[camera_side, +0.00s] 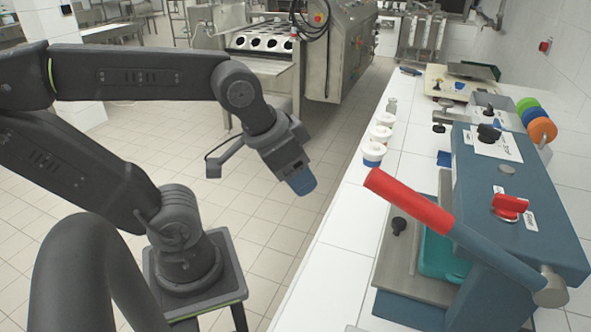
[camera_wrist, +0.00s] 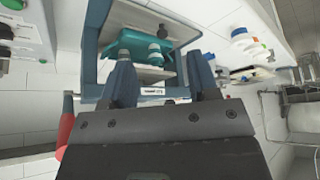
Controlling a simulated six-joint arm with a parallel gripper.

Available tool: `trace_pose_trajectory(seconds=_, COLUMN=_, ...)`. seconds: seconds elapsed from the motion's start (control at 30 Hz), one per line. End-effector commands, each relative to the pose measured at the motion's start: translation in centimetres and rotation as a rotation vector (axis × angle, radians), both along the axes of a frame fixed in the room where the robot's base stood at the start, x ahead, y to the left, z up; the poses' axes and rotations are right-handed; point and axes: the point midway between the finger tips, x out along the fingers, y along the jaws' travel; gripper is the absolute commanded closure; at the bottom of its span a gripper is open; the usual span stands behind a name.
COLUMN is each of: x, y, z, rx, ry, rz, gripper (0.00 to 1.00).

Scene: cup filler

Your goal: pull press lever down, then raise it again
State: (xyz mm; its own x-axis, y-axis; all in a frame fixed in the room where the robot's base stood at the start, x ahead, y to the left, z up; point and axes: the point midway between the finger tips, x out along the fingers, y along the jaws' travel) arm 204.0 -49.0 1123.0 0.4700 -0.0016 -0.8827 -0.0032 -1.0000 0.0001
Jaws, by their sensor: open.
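The press lever is a blue-grey bar with a red grip (camera_side: 408,203), pivoting at the lower right of the blue press (camera_side: 525,170). In the side view it slants up and to the left from its pivot. My gripper (camera_side: 301,182) hangs to the left of the press, over the floor, well apart from the red grip. In the wrist view my gripper (camera_wrist: 162,85) is open, with nothing seen between its fingers. The red grip (camera_wrist: 65,122) shows at the left edge there, outside the fingers. The press frame (camera_wrist: 90,50) stands ahead, with teal parts inside it.
White cups (camera_side: 374,152) stand in a row on the white counter (camera_side: 345,230), left of the press. Orange, blue and green discs (camera_side: 541,131) are on the press's far right. The air between my gripper and the lever looks clear.

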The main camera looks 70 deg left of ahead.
Motion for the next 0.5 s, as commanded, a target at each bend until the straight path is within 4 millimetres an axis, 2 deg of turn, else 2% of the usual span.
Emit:
trace_pose_trajectory(seconds=0.33, x=0.2, y=-0.2, z=0.5, rx=-0.001, ry=0.008, rz=-0.009, gripper=0.45)
trace_pose_trajectory(seconds=0.43, x=1.0, y=-0.8, z=2.0, rx=-0.003, ry=0.039, rz=-0.045, gripper=0.45)
trace_pose_trajectory(seconds=0.5, x=2.0, y=-1.7, z=3.9, rx=-0.006, ry=0.078, rz=-0.092, gripper=0.45)
